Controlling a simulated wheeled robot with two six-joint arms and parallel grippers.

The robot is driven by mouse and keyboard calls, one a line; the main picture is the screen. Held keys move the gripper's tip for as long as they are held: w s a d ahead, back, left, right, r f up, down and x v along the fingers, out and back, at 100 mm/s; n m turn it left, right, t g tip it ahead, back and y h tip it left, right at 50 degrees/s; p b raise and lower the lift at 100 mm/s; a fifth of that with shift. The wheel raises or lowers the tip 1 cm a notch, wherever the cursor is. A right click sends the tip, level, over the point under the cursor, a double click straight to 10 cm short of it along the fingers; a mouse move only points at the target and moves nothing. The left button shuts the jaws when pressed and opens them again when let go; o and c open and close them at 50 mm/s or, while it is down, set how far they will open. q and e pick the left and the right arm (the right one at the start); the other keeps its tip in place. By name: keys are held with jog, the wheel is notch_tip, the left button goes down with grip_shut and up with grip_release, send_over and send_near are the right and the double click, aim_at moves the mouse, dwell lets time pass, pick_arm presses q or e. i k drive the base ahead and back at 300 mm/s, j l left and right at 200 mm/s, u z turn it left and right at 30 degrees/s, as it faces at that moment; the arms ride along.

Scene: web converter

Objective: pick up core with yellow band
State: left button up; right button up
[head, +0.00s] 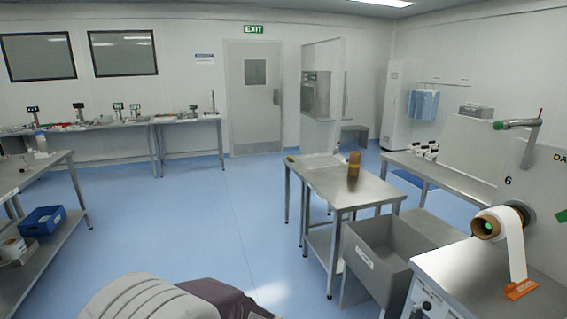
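A brown core (354,164) with a yellowish band around it stands upright on a steel table (335,184), right of the middle of the head view. It is small in the picture and stands near the table's right side. Neither of my grippers is in view, so nothing shows near the core.
A grey bin (372,268) stands in front of the steel table. At right a machine holds a brown roll core (486,226) with a white web. Steel benches line the left and back walls. A blue crate (42,220) sits on the left bench's shelf.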

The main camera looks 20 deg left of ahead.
aim_at(354, 158)
jog(key=u, duration=0.25)
jog(key=i+j+u, duration=0.35)
jog(key=i, duration=0.25)
jog(key=i+u, duration=0.35)
jog(key=i, duration=0.25)
jog(key=i+j, duration=0.1)
jog(key=i, duration=1.25)
jog(key=i+j, duration=0.1)
jog(key=i, duration=1.25)
jog(key=i+j+z, duration=0.1)
jog(key=i+z, duration=0.3)
jog(key=i+j+z, duration=0.25)
jog(key=i+z, duration=0.2)
jog(key=i+j+z, duration=0.65)
jog(key=z, duration=0.2)
jog(key=i+j+z, duration=0.3)
jog(key=i+j, duration=0.4)
